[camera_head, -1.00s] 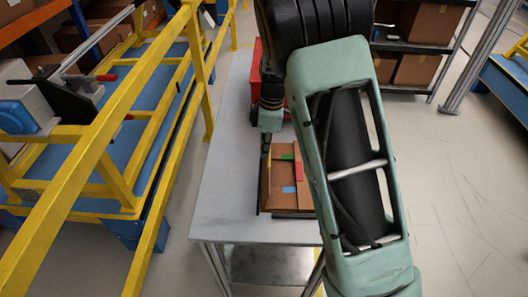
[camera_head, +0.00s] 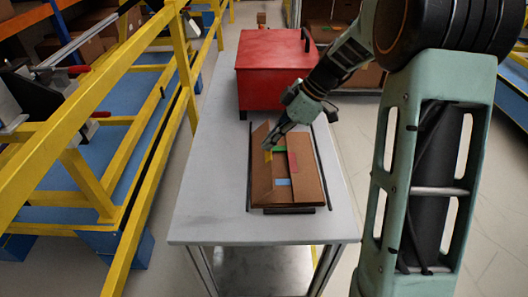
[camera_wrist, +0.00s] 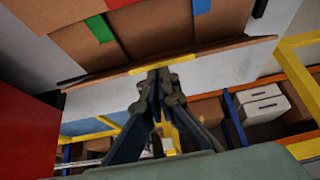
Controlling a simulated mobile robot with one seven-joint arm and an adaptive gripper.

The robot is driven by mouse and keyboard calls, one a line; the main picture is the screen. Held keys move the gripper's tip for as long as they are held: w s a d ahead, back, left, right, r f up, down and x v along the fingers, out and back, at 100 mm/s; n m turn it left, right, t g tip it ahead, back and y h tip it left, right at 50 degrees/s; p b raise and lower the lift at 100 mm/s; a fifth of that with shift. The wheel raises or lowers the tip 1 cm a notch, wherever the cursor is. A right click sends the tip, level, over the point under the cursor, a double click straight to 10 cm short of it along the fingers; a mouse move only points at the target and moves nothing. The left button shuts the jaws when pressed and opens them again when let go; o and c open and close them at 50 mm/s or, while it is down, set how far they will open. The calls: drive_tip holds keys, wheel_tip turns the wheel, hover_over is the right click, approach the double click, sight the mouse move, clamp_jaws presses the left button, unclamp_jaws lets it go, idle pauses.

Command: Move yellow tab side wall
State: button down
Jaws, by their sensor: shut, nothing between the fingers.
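A brown cardboard box (camera_head: 305,185) stands on the grey table with its flaps at the top. Its left side wall (camera_head: 261,183) carries the yellow tab (camera_head: 268,156) and leans inward. In the wrist view the side wall (camera_wrist: 220,52) is seen edge-on, with the yellow tab (camera_wrist: 163,64) at its middle. My gripper (camera_head: 272,143) is shut and empty, its tips beside the yellow tab. The wrist view shows the tips (camera_wrist: 160,76) just below the tab; I cannot tell whether they touch. Green (camera_head: 280,149), red (camera_head: 293,162) and blue (camera_head: 283,182) tabs mark other panels.
A red box (camera_head: 272,75) with a dark handle stands behind the cardboard box. Dark rails (camera_head: 249,170) flank the cardboard box on the table. A yellow railing (camera_head: 150,120) runs along the left. The front and left of the table (camera_head: 210,205) are clear.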

sight(283, 165)
drive_tip(key=d+f+y+b, duration=0.1)
drive_tip(key=b, duration=0.2)
drive_tip(key=d+f+y+b, duration=0.1)
drive_tip(key=y+b, duration=0.1)
drive_tip(key=b, duration=0.1)
drive_tip(key=shift+d+f, duration=0.15)
drive_tip(key=shift+f, duration=0.2)
drive_tip(key=f+y+b, duration=0.1)
drive_tip(key=y+b, duration=0.1)
drive_tip(key=b, duration=0.1)
drive_tip(key=d+f+y+b, duration=0.1)
drive_tip(key=y+b, duration=0.1)
drive_tip(key=b, duration=0.1)
drive_tip(key=shift+d, duration=0.3)
drive_tip(key=shift+d+f+b, duration=0.1)
drive_tip(key=shift+f+b, duration=0.15)
drive_tip(key=shift+b, duration=0.25)
drive_tip(key=shift+d, duration=0.1)
drive_tip(key=shift+f+b, duration=0.1)
drive_tip(key=shift+b, duration=0.2)
